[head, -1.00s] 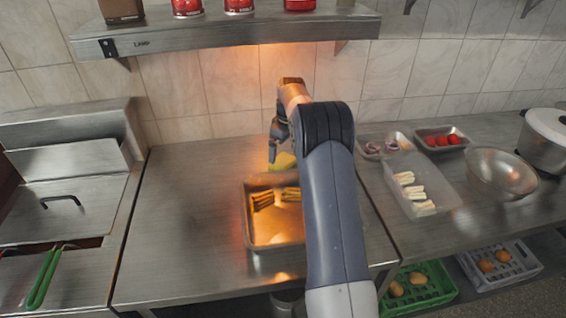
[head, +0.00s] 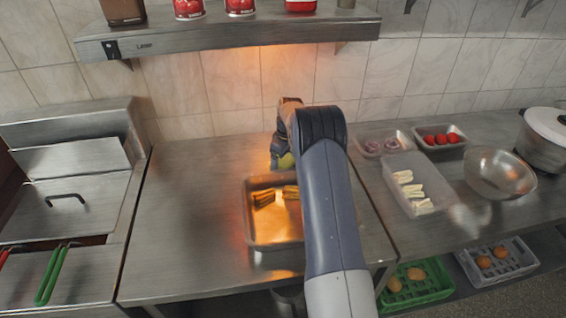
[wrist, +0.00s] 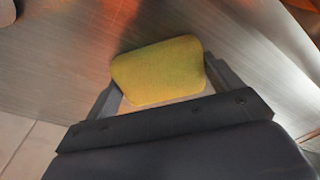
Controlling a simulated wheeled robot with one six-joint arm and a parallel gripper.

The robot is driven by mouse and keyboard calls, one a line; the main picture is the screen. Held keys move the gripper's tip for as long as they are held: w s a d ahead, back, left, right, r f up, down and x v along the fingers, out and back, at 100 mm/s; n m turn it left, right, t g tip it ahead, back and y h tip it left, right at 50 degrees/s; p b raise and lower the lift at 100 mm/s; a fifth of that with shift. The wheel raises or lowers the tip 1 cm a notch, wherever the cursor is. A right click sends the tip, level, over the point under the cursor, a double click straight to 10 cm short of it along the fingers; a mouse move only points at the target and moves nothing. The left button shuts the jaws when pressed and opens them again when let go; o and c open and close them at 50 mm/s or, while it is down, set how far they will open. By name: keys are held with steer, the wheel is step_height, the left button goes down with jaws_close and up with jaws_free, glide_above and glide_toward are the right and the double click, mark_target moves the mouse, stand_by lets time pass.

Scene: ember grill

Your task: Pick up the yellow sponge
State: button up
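The yellow sponge (wrist: 158,70) lies on the steel counter in the wrist view, between the two fingers of my gripper (wrist: 160,82). The fingers stand on its left and right sides; whether both touch it I cannot tell. In the head view my gripper (head: 279,158) is low over the counter behind the tray. A small yellow-green part of the sponge (head: 286,161) shows beside it, and my arm hides the rest.
A metal tray (head: 249,215) with fries stands just in front of the gripper. A tiled wall and an overhead shelf (head: 230,32) are behind and above. The counter (head: 180,210) left of the tray is clear. Containers of food stand to the right.

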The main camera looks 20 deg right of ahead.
mark_target(283, 159)
steer(key=c, duration=0.5)
steer(key=shift+r, duration=0.1)
step_height(283, 159, up, 10)
steer(key=b, duration=0.2)
